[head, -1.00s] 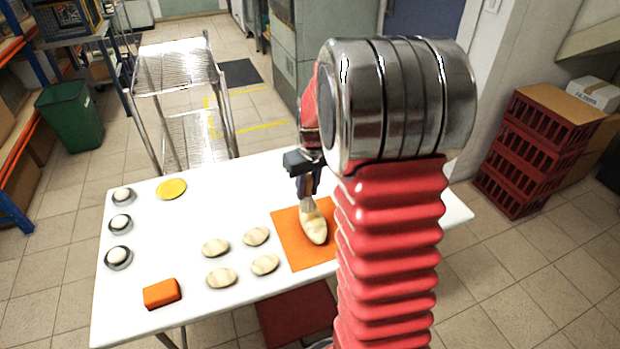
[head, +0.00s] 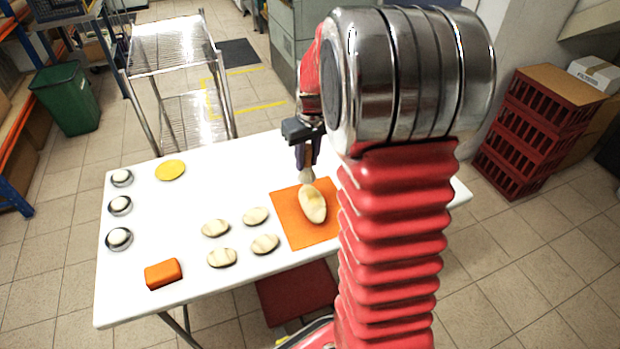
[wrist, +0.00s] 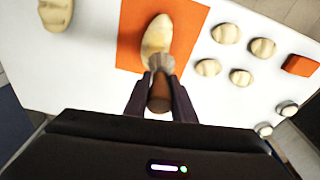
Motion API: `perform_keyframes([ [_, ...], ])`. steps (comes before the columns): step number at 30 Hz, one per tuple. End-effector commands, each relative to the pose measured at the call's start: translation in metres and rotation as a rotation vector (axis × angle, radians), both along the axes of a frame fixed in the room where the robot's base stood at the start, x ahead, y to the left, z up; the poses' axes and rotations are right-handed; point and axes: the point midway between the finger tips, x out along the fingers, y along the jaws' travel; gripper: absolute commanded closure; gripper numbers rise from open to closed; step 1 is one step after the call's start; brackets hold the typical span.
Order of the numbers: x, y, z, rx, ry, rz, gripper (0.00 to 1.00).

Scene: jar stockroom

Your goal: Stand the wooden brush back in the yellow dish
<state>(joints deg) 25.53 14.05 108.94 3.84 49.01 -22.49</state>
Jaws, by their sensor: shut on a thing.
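My gripper (head: 307,157) is shut on the wooden brush (head: 307,175), which hangs bristles down over the far part of the orange mat (head: 290,228). In the wrist view, the brush (wrist: 160,92) is between my fingers, its bristle end over one end of the pale loaf (wrist: 157,38). The loaf lies on the mat in the head view (head: 313,207). I cannot tell whether the bristles touch it. The yellow dish (head: 170,170) lies flat and empty at the far left of the white table, well left of my gripper.
Several small rolls (head: 216,228) lie left of the mat. An orange block (head: 163,273) is at the near left. Several round metal-rimmed pieces (head: 120,205) line the left edge. The table between the dish and the mat is clear.

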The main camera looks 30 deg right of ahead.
Motion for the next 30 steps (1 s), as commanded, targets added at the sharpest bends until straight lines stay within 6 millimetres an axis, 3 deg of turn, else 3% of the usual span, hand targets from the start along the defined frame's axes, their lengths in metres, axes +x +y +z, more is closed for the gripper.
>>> perform_keyframes([
  [8, 0.028, 0.025, 0.016, 0.003, 0.001, -0.017, 0.99],
  [14, 0.073, 0.076, 0.045, 0.005, 0.005, -0.061, 0.99],
  [21, 0.118, 0.154, 0.084, 0.003, 0.005, -0.132, 0.99],
  [27, 0.137, 0.205, 0.109, 0.001, 0.001, -0.185, 0.99],
  [30, 0.14, 0.216, 0.115, 0.0, 0.0, -0.2, 0.99],
])
